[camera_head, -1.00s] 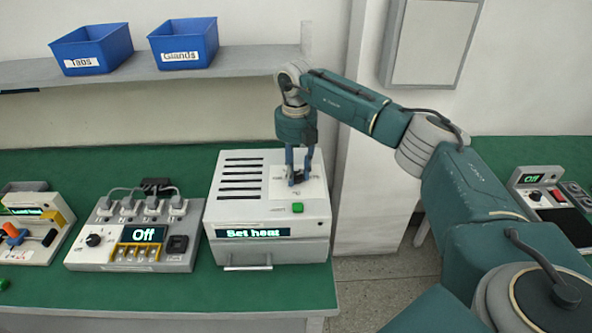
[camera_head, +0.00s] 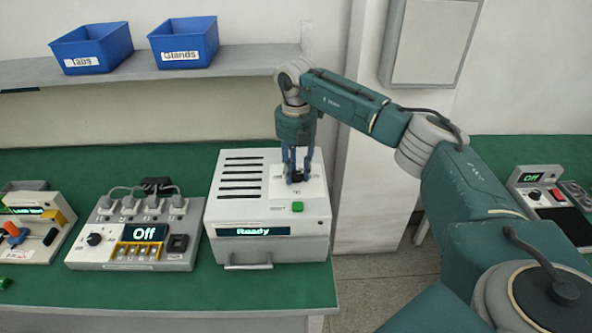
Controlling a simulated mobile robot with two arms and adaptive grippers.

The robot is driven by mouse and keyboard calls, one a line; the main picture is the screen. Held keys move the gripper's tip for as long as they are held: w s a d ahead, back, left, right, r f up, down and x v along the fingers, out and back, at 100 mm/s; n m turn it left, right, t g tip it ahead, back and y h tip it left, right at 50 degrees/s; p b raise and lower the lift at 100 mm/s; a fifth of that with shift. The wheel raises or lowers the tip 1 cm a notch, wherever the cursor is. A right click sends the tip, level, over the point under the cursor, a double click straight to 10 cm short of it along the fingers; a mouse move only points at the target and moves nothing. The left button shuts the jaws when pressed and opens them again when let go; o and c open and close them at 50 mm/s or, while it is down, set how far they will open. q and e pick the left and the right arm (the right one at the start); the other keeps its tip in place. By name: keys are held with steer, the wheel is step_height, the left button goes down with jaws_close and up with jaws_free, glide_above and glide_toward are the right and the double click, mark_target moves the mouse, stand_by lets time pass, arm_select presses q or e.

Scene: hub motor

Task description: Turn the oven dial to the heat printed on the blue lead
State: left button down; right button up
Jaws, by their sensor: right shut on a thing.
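The oven (camera_head: 229,220) is a white box on the green bench, with dark vent slots on top and a display (camera_head: 253,231) on its front reading "Ready". My right gripper (camera_head: 295,179) reaches down from above and is shut on the oven's dark dial (camera_head: 294,178) at the top right. The fingers partly hide the dial and its markings, so its setting cannot be read. A green button (camera_head: 297,207) sits in front of the dial. No blue lead can be made out. My left gripper is not in view.
Left of the oven stands a grey unit (camera_head: 86,258) with several plugs and a display reading "Off". Another device (camera_head: 42,250) is at the far left. Blue bins (camera_head: 183,44) labelled "Tabs" and "Glands" stand on the shelf. A device (camera_head: 542,193) reading "Off" is at right.

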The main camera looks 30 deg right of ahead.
mark_target(296, 174)
steer(key=o, duration=0.9)
steer(key=shift+w+d+r, duration=0.1)
steer(key=shift+r, duration=0.1)
steer(key=shift+o, duration=1.3)
steer(key=shift+f, duration=0.1)
step_height(296, 174, up, 12)
